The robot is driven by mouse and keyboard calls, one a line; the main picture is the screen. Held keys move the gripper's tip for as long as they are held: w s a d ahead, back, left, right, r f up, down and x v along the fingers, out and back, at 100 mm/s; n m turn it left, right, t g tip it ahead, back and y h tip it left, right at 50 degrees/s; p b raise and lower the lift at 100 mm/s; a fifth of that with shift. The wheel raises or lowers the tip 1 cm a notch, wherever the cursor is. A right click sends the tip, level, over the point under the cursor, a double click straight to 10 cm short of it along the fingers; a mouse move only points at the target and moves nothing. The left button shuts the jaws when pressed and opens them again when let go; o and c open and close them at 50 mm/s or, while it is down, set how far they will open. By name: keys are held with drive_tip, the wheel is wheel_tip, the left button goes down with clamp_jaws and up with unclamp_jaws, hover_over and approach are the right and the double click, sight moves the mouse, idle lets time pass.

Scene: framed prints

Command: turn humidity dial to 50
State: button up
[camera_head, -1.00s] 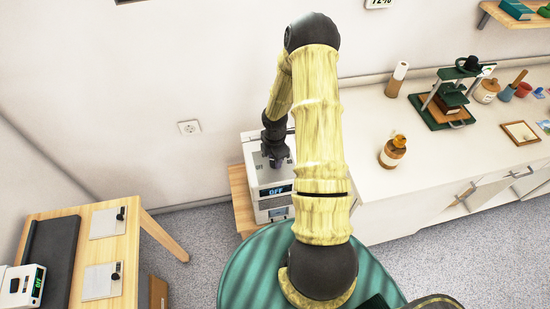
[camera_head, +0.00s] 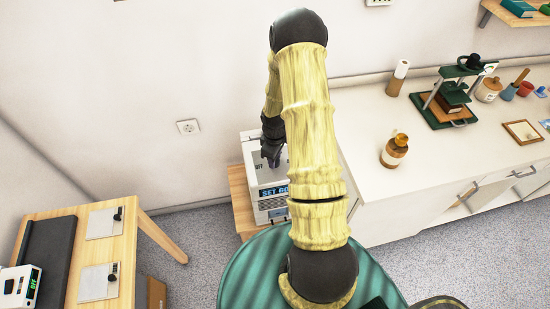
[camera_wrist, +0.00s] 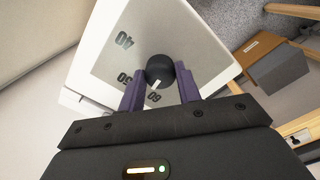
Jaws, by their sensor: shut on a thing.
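The humidity dial (camera_wrist: 160,71) is a round black knob with a white pointer line, on the white top of a box-shaped unit (camera_head: 255,153). In the wrist view the marks 40, 50 and 60 show around it, and the pointer aims at the 60. The unit's front display (camera_head: 273,191) reads SET 60, its right edge close to my arm. My gripper (camera_wrist: 159,70) is shut on the dial, one purple finger on each side. In the head view my gripper (camera_head: 271,160) is over the unit's top, and the dial is hidden.
The unit stands on a wooden stand (camera_head: 240,200) against the wall. A white counter (camera_head: 450,160) with a jar (camera_head: 394,152) and a green press is at right. A wooden table (camera_head: 125,240) is at left, with another small white device (camera_head: 15,288) reading OFF.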

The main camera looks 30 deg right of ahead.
drive_tip(key=m, duration=0.3)
drive_tip(key=shift+w+m+b, duration=0.1)
drive_tip(key=shift+m+b, duration=0.65)
drive_tip(key=shift+m, duration=1.45)
drive_tip(key=o, duration=1)
drive_tip(key=shift+c, duration=0.2)
drive_tip(key=shift+r, duration=0.1)
wheel_tip(320, 180, up, 17)
drive_tip(key=b, duration=0.1)
drive_tip(key=shift+r+b, duration=0.15)
drive_tip(key=shift+b, duration=0.15)
